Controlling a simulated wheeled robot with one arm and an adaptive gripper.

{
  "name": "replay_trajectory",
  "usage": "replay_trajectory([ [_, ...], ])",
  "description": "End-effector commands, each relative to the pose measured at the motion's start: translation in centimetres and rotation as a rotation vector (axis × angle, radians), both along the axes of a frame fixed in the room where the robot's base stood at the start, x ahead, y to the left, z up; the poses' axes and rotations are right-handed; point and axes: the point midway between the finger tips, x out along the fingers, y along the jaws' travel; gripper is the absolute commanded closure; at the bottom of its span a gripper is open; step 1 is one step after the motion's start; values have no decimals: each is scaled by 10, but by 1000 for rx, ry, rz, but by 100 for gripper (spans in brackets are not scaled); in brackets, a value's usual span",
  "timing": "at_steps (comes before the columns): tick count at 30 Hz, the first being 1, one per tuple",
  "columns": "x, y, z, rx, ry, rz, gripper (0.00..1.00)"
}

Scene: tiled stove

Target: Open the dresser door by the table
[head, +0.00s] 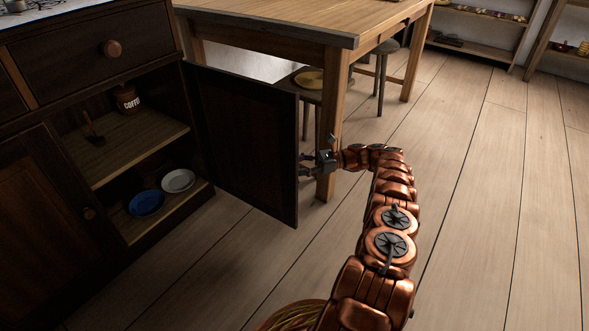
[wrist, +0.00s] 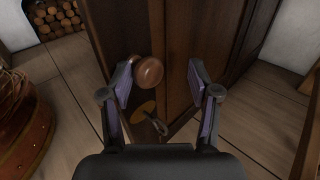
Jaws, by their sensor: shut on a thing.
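The dresser door (head: 245,140) is a dark wood panel. It stands swung wide open, out from the dresser (head: 160,40), with its inner face toward the head camera. In the wrist view its outer face shows a round wooden knob (wrist: 148,71) and a key (wrist: 157,125) below it. My gripper (head: 306,165) is at the door's free edge. In the wrist view my gripper (wrist: 160,85) has a finger on each side of the knob area, the left one close to the knob. It is shut on the door, but which part it grips is unclear.
The open compartment holds a blue bowl (head: 146,203), a pale plate (head: 178,180) and a brown jar (head: 126,98). The wooden table (head: 270,17) stands close behind the door, its near leg (head: 331,110) beside my gripper. A stool (head: 309,80) is under it. Floor at right is clear.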

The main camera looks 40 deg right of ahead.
Motion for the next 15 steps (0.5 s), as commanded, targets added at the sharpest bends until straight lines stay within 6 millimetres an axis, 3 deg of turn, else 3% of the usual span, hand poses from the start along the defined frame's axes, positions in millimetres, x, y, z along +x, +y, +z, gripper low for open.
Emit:
replay_trajectory([
  [1,9,6,0,-1,-5,3,100],
  [15,7,2,2,0,-6,1,100],
])
